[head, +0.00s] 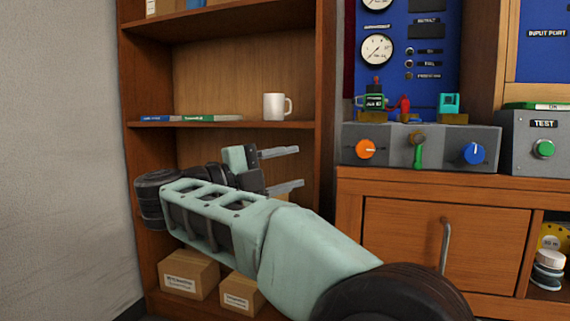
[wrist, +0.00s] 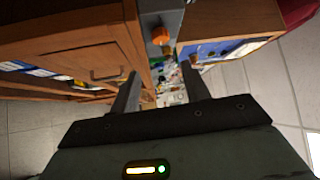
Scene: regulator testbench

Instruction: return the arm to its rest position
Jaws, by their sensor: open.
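My gripper (head: 284,169) is open with nothing between its two fingers. In the head view my pale green arm reaches up from the lower right and folds back, with the gripper pointing right in front of the bookshelf. The gripper also shows in the wrist view (wrist: 157,92), its two dark fingers spread apart. It is apart from the grey testbench box (head: 387,150), which stands on the cabinet to the right.
A wooden bookshelf (head: 225,125) stands behind my arm, with a white mug (head: 275,106), flat books (head: 212,118) and cardboard boxes (head: 188,274). A wooden cabinet (head: 405,231) with a door handle is at right. A bare wall (head: 60,150) is at left.

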